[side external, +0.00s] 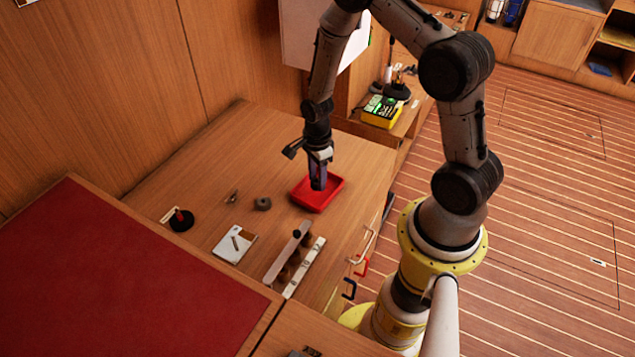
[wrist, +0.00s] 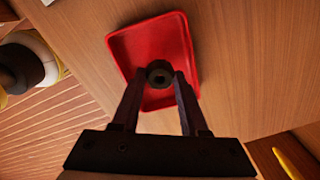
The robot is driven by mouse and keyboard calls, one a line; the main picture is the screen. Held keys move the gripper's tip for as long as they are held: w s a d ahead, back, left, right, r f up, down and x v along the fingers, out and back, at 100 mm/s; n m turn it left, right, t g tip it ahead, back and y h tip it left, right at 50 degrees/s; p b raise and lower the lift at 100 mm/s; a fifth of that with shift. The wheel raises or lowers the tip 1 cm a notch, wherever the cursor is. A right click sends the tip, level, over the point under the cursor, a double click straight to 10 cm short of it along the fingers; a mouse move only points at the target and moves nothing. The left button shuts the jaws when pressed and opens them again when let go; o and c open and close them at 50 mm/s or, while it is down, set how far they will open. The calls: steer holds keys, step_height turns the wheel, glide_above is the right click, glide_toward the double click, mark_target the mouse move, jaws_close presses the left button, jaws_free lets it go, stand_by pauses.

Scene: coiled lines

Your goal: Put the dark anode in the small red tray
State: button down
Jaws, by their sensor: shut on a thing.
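The small red tray (side external: 328,203) sits on the wooden table, below my gripper (side external: 318,186). In the wrist view the red tray (wrist: 120,47) lies behind the fingertips. My gripper (wrist: 160,76) is shut on a dark round piece with a hole in its middle, the dark anode (wrist: 159,75). The anode appears in front of the tray's inside in the wrist view. I cannot tell whether it touches the tray floor. In the side view the fingers hide the anode.
A grey nut-like piece (side external: 262,203) lies left of the tray. A rack with dark round pieces (side external: 290,262), a white plate (side external: 235,245) and a black disc with a red part (side external: 181,219) stand nearer the front. A yellow box (side external: 381,112) is behind.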

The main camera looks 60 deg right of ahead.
steer(key=shift+s+f, duration=0.1)
steer(key=shift+f, duration=0.95)
steer(key=shift+c, duration=2.2)
jaws_free()
steer(key=shift+f, duration=0.15)
